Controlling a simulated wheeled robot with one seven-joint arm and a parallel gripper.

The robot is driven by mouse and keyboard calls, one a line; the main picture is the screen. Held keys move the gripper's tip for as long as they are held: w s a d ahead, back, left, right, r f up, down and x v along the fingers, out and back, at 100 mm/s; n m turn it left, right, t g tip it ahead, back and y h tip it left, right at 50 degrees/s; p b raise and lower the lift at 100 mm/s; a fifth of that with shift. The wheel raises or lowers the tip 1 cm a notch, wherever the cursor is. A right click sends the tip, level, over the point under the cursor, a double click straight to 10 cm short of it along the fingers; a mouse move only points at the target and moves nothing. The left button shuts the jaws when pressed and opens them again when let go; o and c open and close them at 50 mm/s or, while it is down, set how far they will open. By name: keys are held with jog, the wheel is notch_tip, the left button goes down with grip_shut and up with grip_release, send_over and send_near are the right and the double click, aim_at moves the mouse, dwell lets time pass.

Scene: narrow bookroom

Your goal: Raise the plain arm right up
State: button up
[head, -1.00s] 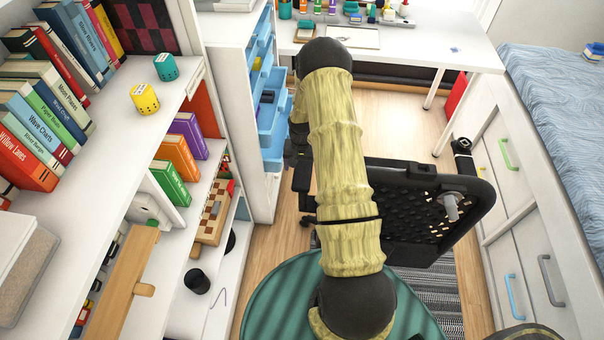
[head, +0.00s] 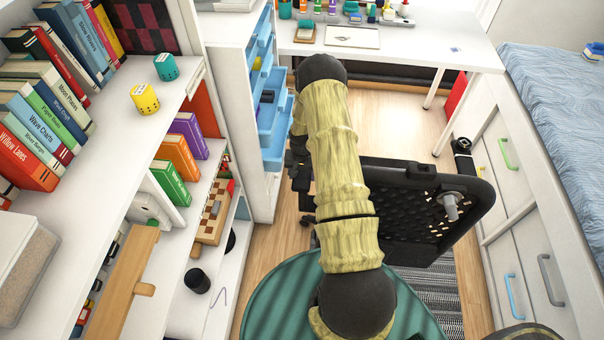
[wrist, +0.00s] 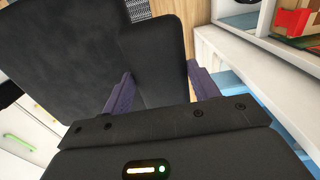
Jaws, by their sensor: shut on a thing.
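A black office chair stands ahead of my base, with its perforated back (head: 410,215) toward me in the head view. My own arm covers much of its left side there. In the wrist view my gripper (wrist: 160,82) has its two purple fingers on either side of a dark flat pad (wrist: 157,50), which I take to be the plain arm of the chair. The jaws are shut on it; the contact itself is partly hidden by the gripper body. A larger dark chair surface (wrist: 60,60) lies beside it. How high the arm stands is hard to tell.
A white bookcase (head: 105,170) with books and dice runs along the left. Blue drawers (head: 270,130) stand open beyond it. A white desk (head: 440,45) is at the back and a drawer bed (head: 530,210) at the right.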

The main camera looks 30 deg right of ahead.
notch_tip(320, 180, up, 7)
jog(key=p, duration=0.3)
jog(key=shift+f, duration=0.2)
jog(key=shift+w, duration=0.15)
jog(key=o, duration=1.4)
jog(key=shift+r, duration=0.1)
notch_tip(320, 180, up, 17)
jog(key=shift+r+b, duration=0.1)
jog(key=shift+b, duration=0.5)
